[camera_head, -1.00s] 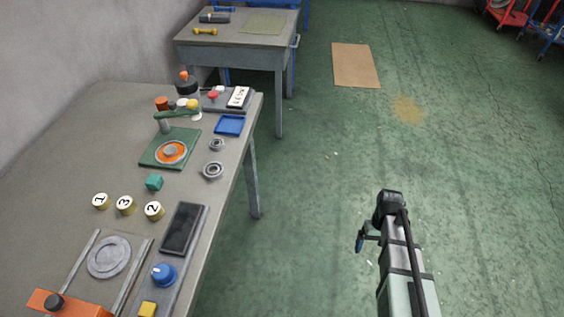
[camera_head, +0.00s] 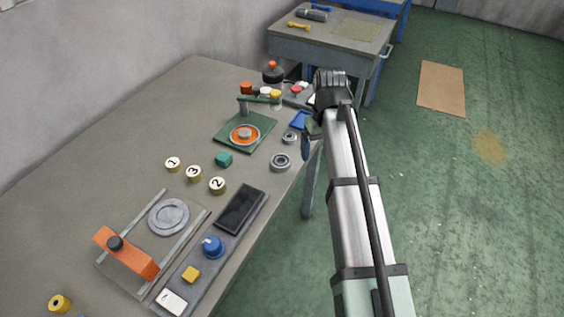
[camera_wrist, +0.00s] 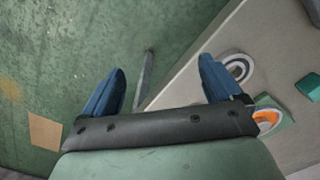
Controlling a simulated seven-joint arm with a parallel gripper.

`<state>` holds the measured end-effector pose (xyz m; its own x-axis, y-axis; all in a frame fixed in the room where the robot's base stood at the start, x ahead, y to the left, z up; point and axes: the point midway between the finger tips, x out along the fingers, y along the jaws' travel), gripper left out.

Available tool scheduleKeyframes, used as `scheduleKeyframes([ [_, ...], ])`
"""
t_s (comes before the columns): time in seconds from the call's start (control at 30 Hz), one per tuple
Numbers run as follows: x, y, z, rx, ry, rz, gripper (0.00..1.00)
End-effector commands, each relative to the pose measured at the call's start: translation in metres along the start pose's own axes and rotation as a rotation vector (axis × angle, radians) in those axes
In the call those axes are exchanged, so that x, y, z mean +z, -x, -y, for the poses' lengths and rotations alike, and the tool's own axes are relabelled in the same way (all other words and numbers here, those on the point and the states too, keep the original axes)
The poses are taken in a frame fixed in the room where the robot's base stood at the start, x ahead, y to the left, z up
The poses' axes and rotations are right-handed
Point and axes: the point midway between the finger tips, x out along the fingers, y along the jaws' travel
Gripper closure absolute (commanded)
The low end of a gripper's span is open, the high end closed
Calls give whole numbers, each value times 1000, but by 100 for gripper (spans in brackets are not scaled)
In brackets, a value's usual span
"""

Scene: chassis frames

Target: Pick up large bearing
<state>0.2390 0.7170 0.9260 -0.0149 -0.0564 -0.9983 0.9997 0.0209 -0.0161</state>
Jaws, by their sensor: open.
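The large bearing (camera_head: 281,162) is a grey metal ring lying flat on the workbench near its right edge. A smaller bearing (camera_head: 290,138) lies just behind it. My gripper (camera_head: 307,143) is above the bench edge, close to the right of both bearings in the head view. In the wrist view my gripper (camera_wrist: 162,68) has its blue fingers wide apart with nothing between them. A ring that looks like the large bearing (camera_wrist: 240,67) shows beside the right finger, outside the gap and partly hidden by it.
A dark-screened panel (camera_head: 240,209) lies in front. The bench edge (camera_wrist: 185,75) runs beneath my gripper, with open floor beyond.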

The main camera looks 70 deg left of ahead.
Motion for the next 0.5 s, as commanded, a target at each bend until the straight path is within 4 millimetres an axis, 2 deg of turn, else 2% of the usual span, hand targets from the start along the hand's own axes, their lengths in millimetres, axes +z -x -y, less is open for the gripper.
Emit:
scheduleKeyframes([
  [0.03, -12, 21, 22, 6, 38, -14, 8],
  [0.1, -22, 43, 45, 11, 80, -26, 8],
  [0.23, -31, 75, 80, 17, 136, -44, 8],
  [0.4, -35, 94, 102, 21, 172, -53, 8],
  [0.5, -35, 90, 105, 21, 177, -54, 8],
])
